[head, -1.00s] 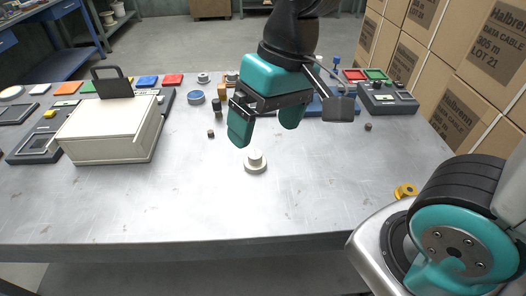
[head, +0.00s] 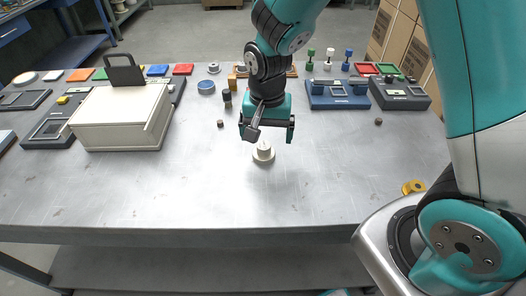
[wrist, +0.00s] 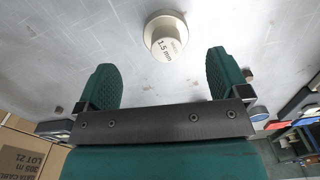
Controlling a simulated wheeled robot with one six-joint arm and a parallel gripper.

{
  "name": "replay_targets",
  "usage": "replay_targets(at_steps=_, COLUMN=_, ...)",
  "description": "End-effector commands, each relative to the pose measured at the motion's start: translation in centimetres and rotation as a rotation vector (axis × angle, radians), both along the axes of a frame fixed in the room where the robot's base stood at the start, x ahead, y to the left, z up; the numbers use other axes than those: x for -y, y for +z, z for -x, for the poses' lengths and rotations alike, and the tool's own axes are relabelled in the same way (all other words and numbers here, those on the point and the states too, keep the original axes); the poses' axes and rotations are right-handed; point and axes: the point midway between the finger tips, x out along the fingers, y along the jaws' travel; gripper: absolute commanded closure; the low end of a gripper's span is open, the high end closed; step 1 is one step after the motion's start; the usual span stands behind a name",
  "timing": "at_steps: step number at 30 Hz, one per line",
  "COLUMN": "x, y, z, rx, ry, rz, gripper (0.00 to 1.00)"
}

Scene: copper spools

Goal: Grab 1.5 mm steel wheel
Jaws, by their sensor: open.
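The steel wheel (head: 263,154) is a pale, round flanged piece with a raised hub, standing alone on the grey metal table. In the wrist view the wheel (wrist: 166,37) shows "1.5 mm" on its hub, ahead of and between the fingertips. My gripper (head: 266,135) is above the table, just behind the wheel in the head view. In the wrist view my gripper (wrist: 163,75) has its two teal fingers wide apart with nothing between them. The wheel is apart from both fingers.
A cream box (head: 122,118) stands at the left. Blue (head: 338,95) and dark (head: 399,94) devices stand at the back right. A yellow ring (head: 413,187) lies near the right edge. The table's front middle is clear.

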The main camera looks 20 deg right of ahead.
Motion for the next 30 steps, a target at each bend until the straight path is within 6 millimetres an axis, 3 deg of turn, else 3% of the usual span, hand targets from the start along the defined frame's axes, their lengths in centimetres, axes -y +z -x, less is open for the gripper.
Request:
replay_targets(at_steps=7, x=-0.2, y=-1.9, z=-0.1, rx=-0.004, ry=0.001, rz=0.000, gripper=0.06)
replay_targets(at_steps=15, x=-0.5, y=-5.6, z=-0.4, rx=-0.002, ry=0.000, rz=0.000, gripper=0.06)
replay_targets(at_steps=24, x=-0.5, y=-6.1, z=-0.5, rx=0.001, ry=0.000, rz=0.000, gripper=0.06)
replay_targets(at_steps=30, x=-0.5, y=-6.1, z=-0.5, rx=0.000, ry=0.001, rz=-0.001, gripper=0.52)
